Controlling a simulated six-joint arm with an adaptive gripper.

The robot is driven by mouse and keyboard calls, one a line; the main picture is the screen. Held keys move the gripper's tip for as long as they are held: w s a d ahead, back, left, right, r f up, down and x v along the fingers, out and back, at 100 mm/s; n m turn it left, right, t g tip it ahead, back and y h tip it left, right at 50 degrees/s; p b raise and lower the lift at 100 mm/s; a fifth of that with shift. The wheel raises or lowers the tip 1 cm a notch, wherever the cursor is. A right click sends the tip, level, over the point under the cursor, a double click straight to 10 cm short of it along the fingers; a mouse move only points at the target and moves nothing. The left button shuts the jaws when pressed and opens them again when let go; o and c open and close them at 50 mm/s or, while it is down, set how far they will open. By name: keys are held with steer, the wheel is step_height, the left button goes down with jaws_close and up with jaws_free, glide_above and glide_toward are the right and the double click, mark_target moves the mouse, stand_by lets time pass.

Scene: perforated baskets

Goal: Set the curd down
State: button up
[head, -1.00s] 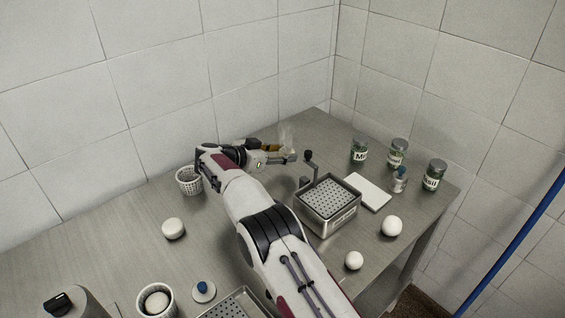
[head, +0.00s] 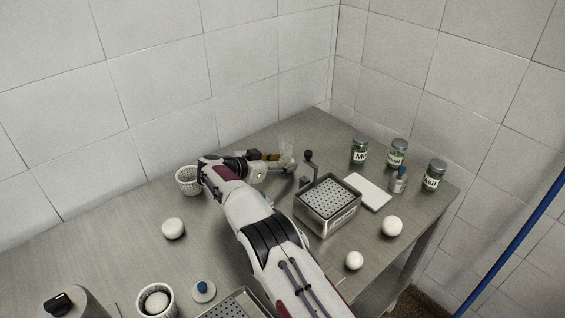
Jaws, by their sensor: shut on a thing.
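My gripper (head: 284,165) is over the back part of the steel table, left of the square perforated tray. It is shut on the curd, which is small, pale and hard to tell apart from the fingers in the head view. How far the curd is above the table cannot be told. Other white rounds stand apart from my gripper: one on the table at the left (head: 173,229), one in a basket at the front left (head: 157,302), and two at the right (head: 392,226) and front right (head: 354,260).
The perforated tray (head: 347,222) has an upright handle beside it. A white board (head: 368,192), a small blue-topped container (head: 398,180) and labelled jars (head: 397,153) stand at the right. A white basket (head: 188,181) is behind my arm. Clear and brown items (head: 287,142) are near the wall.

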steer(key=o, duration=1.1)
steer(key=shift+f, duration=0.1)
steer(key=shift+r, duration=0.2)
steer(key=shift+v, duration=6)
steer(key=shift+w, duration=0.1)
